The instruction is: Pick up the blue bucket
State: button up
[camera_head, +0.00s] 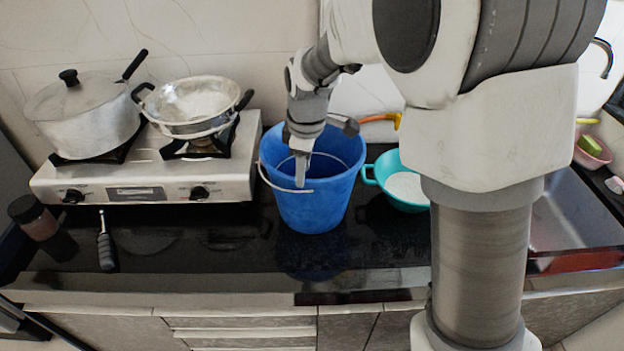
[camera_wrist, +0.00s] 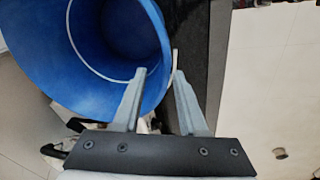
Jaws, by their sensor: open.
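The blue bucket (camera_head: 312,205) stands upright on the black counter, with its thin pale wire handle lowered across its front. My gripper (camera_head: 301,180) points down at the bucket's mouth in the head view. In the wrist view my gripper (camera_wrist: 160,74) is open, its two fingers apart. There the left finger overlaps the inside of the bucket (camera_wrist: 60,62), and the right finger shows just outside the rim. The rim appears to pass between the fingertips; whether either finger touches it I cannot tell.
A gas stove (camera_head: 150,180) with a lidded pot (camera_head: 85,110) and a pan (camera_head: 195,100) stands left of the bucket. A turquoise strainer (camera_head: 392,172) sits close on its right. A dark-handled utensil (camera_head: 105,250) and a jar (camera_head: 32,217) are at the front left.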

aim_at(300, 193)
jog(key=f, duration=0.2)
jog(key=w+f, duration=0.1)
jog(key=f, duration=0.5)
jog(key=shift+w+a+f, duration=0.15)
jog(key=shift+a+f, duration=0.1)
jog(key=shift+a, duration=0.15)
jog(key=shift+c, duration=0.4)
grip_shut()
jog(key=shift+w+r, duration=0.1)
dwell(0.6)
